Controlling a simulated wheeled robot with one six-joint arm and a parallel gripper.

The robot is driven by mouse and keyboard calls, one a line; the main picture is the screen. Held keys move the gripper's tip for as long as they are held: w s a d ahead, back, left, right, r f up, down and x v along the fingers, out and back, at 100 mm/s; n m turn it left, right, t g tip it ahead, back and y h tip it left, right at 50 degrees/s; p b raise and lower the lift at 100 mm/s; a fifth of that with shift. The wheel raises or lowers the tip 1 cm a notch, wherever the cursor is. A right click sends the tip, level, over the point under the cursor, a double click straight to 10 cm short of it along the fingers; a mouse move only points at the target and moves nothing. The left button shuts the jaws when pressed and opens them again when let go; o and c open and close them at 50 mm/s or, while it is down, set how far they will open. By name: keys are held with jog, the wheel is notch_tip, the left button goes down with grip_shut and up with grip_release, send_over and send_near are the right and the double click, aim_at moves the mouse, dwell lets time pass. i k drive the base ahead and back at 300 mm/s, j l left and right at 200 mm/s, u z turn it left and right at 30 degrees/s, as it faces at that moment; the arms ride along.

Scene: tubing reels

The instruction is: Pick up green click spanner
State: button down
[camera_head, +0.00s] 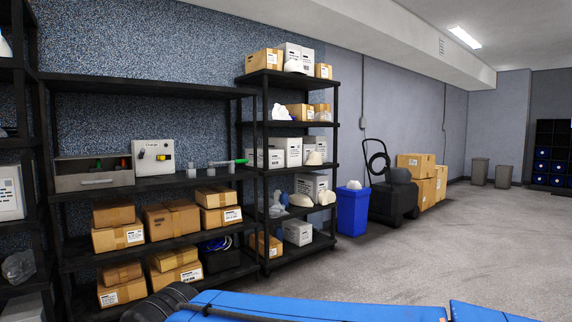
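A long thin tool with a bright green end (240,161) lies on the upper shelf board of the wide black rack. It looks like the green click spanner. Its grey part runs to the left, and its green end reaches the rack's right post. It is small here, so fine detail cannot be told. My gripper is not in view; only blue and dark parts of my own arm show along the bottom edge, well apart from the shelf.
On the same board (160,182) stand small clear cups (192,170), a white control box (153,158) and a grey open bin (93,182). Brown cartons (171,218) fill lower boards. A blue bin (352,210) stands right of the racks. Floor at right is clear.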

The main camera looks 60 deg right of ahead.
aim_at(210, 164)
jog(key=z, duration=1.6)
jog(key=i+u, duration=0.2)
jog(key=i, duration=0.85)
